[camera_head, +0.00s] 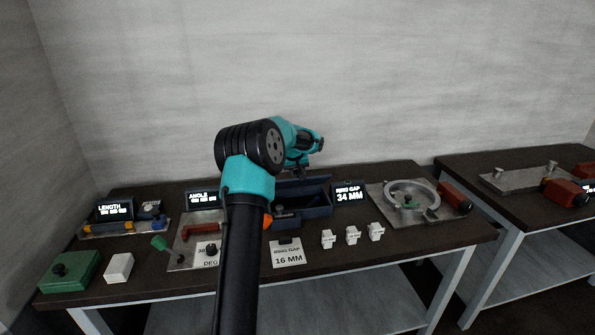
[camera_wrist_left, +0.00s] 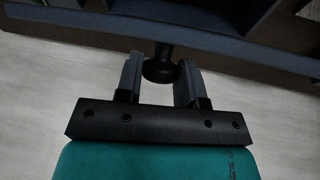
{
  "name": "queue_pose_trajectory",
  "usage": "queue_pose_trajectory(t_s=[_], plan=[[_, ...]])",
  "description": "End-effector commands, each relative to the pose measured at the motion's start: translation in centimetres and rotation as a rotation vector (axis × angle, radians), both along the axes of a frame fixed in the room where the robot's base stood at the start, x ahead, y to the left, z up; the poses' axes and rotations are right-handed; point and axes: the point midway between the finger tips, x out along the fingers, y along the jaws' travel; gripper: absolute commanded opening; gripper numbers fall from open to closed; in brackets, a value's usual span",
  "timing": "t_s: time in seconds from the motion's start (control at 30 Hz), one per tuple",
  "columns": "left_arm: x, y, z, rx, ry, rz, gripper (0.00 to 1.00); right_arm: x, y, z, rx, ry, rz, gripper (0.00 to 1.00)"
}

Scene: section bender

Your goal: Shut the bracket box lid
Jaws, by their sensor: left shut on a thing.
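The dark blue bracket box (camera_head: 316,212) stands near the back middle of the table, partly hidden behind my left arm. My left gripper (camera_head: 298,170) is over the box. In the left wrist view, my gripper (camera_wrist_left: 159,82) is shut on a black lid knob (camera_wrist_left: 158,68), which sits between its two fingers. The knob joins a long blue-grey edge (camera_wrist_left: 90,40), which looks like the lid's. In the head view the knob is hidden and I cannot tell the lid's exact angle. My right gripper is not in view.
A ring gap display (camera_head: 349,194) stands just right of the box, with a ring fixture (camera_head: 411,200) beyond it. A 16 MM card (camera_head: 288,254) and several white blocks (camera_head: 352,235) lie in front. An angle display (camera_head: 202,199) stands left.

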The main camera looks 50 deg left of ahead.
Motion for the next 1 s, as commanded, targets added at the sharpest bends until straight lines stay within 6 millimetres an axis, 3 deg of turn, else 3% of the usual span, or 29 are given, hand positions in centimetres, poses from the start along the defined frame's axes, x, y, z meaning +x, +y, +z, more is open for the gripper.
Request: queue_pose_trajectory(t_s=[0.43,1.0], plan=[[-1.0,-1.9,-1.5,-0.005,0.005,-0.001,0.00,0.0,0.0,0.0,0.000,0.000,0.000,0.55],[-2.9,-5.3,-7.0,-0.007,0.007,0.000,0.00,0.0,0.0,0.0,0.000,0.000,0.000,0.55]])
